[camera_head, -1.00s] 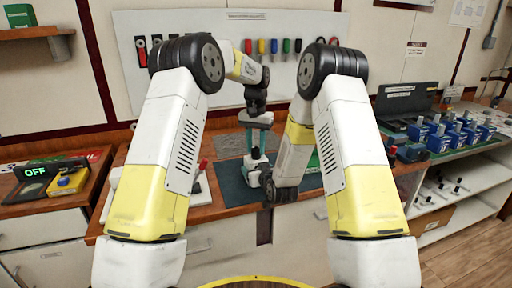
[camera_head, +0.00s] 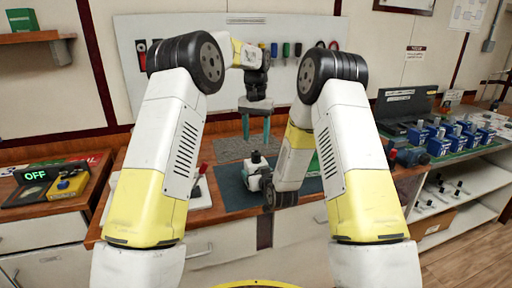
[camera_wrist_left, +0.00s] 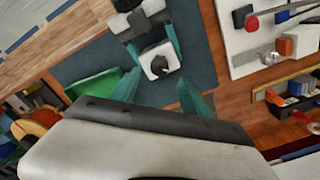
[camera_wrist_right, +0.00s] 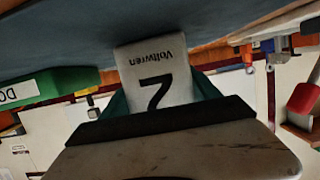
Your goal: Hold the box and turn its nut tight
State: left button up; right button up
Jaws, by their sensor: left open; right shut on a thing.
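A small white box (camera_head: 254,171) with a black nut (camera_head: 256,157) on top stands over the dark mat. In the right wrist view the box (camera_wrist_right: 157,75) carries the word "Voltwren" and a large 2. My right gripper (camera_head: 268,180) is shut on the box from the right side, its teal fingers along the sides. My left gripper (camera_head: 256,136) is open and points down above the nut, apart from it. In the left wrist view the nut (camera_wrist_left: 159,65) lies beyond the open fingers, and the box top (camera_wrist_left: 152,73) shows around it.
The dark mat (camera_head: 230,190) lies on the wooden bench. An "OFF" display unit (camera_head: 37,175) with a yellow button box (camera_head: 68,185) stands at left. Several blue boxes (camera_head: 440,145) stand on the right bench. A tool board (camera_head: 185,30) hangs behind.

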aim_at(256, 152)
pick_arm(q)
notch_tip(256, 152, up, 6)
jog(key=shift+f, duration=0.1)
dwell(0.5)
pick_arm(e)
jog(key=o, duration=2)
